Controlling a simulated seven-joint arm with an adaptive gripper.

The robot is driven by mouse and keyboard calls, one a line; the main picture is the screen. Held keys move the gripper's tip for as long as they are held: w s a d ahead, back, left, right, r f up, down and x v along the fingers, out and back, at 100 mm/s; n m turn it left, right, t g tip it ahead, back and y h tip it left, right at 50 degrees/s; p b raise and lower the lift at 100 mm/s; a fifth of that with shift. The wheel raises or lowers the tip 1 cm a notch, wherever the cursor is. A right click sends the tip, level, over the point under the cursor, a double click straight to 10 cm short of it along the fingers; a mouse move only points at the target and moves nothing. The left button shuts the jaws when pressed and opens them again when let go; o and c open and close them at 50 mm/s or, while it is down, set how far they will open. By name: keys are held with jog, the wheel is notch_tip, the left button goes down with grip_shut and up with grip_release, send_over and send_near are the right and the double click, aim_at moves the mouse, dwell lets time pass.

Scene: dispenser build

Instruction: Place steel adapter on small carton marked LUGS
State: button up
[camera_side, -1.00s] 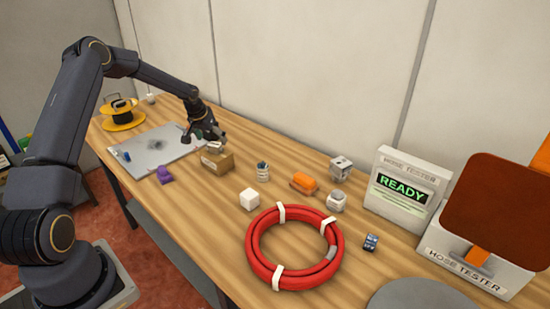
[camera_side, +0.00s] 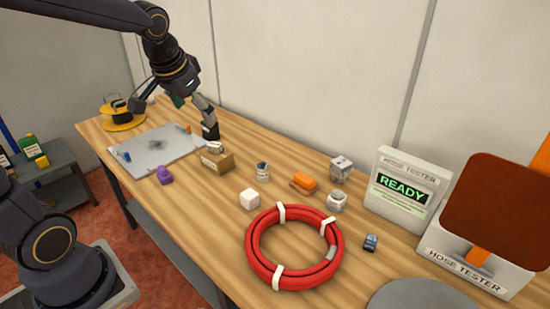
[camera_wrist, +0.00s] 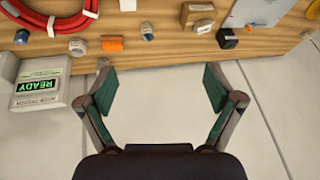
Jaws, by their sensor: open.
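The small carton (camera_side: 220,164) is a brown box standing on the table, left of centre in the side view. It also shows at the top of the wrist view (camera_wrist: 193,14). The LUGS lettering is too small to read. My gripper (camera_wrist: 158,82) is open and empty, apart from the carton. In the side view it (camera_side: 193,106) is above and behind it.
A grey plate (camera_side: 150,150) lies left of the carton, with a purple part (camera_side: 164,175) before it. The wall is close behind.

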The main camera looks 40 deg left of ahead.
jog(key=s+d+h, duration=0.1)
jog(key=s+d, duration=0.3)
jog(key=s, duration=0.3)
jog(key=s+d+m+t+h, duration=0.1)
jog(key=s+d, duration=0.3)
jog(key=s, duration=0.3)
jog(key=shift+f, duration=0.2)
